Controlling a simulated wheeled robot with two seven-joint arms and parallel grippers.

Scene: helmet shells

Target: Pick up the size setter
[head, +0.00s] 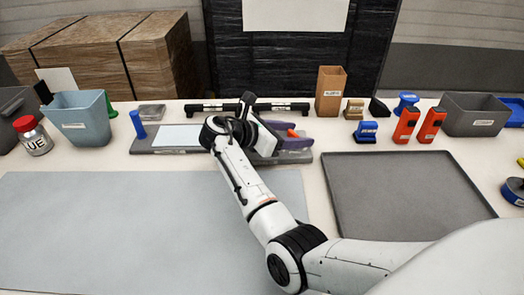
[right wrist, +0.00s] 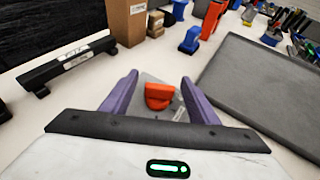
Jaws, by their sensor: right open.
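An orange-red piece (head: 293,133), which looks like the size setter, is on the right end of a long grey base (head: 180,150). In the right wrist view the orange-red piece (right wrist: 159,96) is rounded and stands on a grey surface. My right gripper (head: 296,132) has purple fingers and is open over the base's right end. In the right wrist view the piece shows between the spread fingers of my right gripper (right wrist: 160,78). I cannot tell whether they touch it. My left gripper is not in view.
A dark grey tray (head: 400,195) lies on the right and a pale mat (head: 100,230) on the left. A black bar (head: 200,108) lies behind the base. A brown box (head: 329,90), stamps and orange tools (head: 405,125) stand at the back right. A blue-grey bin (head: 82,118) stands left.

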